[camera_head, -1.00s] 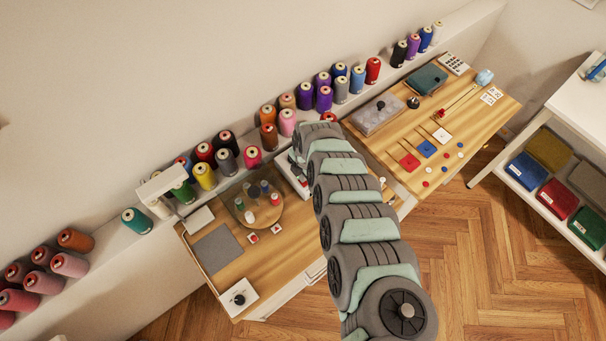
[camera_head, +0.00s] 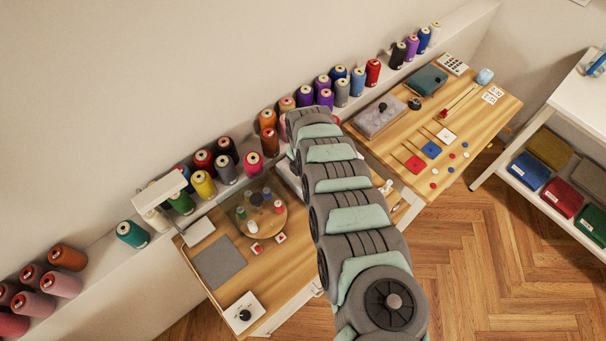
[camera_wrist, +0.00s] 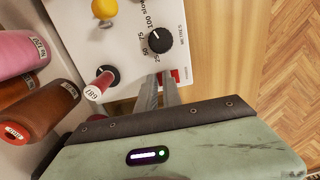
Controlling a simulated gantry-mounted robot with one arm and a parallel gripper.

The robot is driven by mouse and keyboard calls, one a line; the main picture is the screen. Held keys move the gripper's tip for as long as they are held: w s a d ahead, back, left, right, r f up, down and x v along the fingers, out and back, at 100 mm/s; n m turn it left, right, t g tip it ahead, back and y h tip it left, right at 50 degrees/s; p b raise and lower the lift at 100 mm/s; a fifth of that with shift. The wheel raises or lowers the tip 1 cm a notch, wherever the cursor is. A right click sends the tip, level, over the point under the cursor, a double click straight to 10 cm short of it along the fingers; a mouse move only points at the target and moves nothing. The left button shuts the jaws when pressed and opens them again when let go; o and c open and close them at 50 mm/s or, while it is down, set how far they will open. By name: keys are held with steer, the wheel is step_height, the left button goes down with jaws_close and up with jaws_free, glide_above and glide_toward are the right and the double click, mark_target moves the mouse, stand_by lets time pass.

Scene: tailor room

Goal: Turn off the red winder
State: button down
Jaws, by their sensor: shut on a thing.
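A red spool (camera_wrist: 98,86) sits on the winder beside a round black base. A small red switch part (camera_wrist: 175,76) is at the panel's edge, by the fingertips. My gripper (camera_wrist: 159,80) points at this edge, its two grey fingers close together and shut on the switch; the exact contact is hard to see. In the head view my arm covers the gripper and most of the winder.
Pink (camera_wrist: 22,53) and brown thread cones stand close at the left of the wrist view. A yellow knob (camera_wrist: 104,9) is at its top. In the head view a round spool stand (camera_head: 278,222) and a white dial box (camera_head: 243,314) share the table.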

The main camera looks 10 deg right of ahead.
steer(key=shift+s+d+f+p, duration=0.35)
steer(key=shift+s+f+p, duration=0.15)
steer(key=shift+s, duration=0.25)
steer(key=shift+r, duration=0.3)
step_height(320, 180, up, 14)
steer(key=w+p, duration=0.1)
steer(key=p, duration=0.1)
steer(key=shift+w+a+r, duration=0.2)
steer(key=shift+w+a, duration=0.1)
steer(key=shift+a, duration=0.1)
